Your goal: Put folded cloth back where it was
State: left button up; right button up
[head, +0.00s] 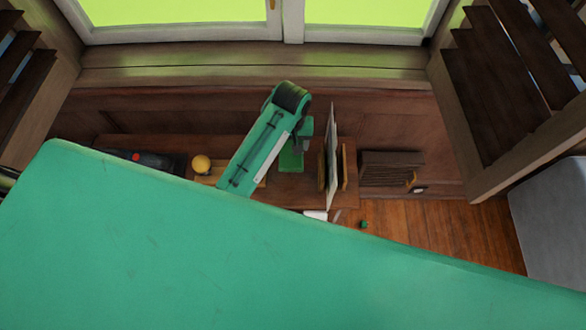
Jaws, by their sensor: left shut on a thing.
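My left gripper (305,131) hangs at the end of my green arm, over the low wooden cabinet top (285,190) below the window. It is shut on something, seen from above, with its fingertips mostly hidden. A dark green flat piece, which looks like the folded cloth (291,160), shows just below the gripper. I cannot tell its folds or whether it touches the surface. My right gripper is not in view.
A thin upright pale panel (331,155) stands close to the right of the gripper. A yellow ball (201,164) and a dark box (150,160) sit to the left. A brown slatted box (391,168) is at right. Wooden floor (440,232) is open at lower right.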

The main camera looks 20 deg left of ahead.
pick_arm(q)
notch_tip(320, 180, down, 11)
jog(key=shift+f+p, duration=0.1)
jog(key=shift+p, duration=0.45)
jog(key=shift+f, duration=2.05)
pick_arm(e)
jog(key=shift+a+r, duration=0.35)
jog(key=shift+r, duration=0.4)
pick_arm(q)
jog(key=o, duration=0.8)
jog(key=shift+f, duration=0.1)
jog(key=shift+o, duration=0.4)
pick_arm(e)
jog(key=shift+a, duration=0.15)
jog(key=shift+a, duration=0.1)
pick_arm(q)
jog(key=shift+r, duration=0.35)
notch_tip(320, 180, up, 12)
jog(key=shift+f+b, duration=0.2)
jog(key=shift+b, duration=0.2)
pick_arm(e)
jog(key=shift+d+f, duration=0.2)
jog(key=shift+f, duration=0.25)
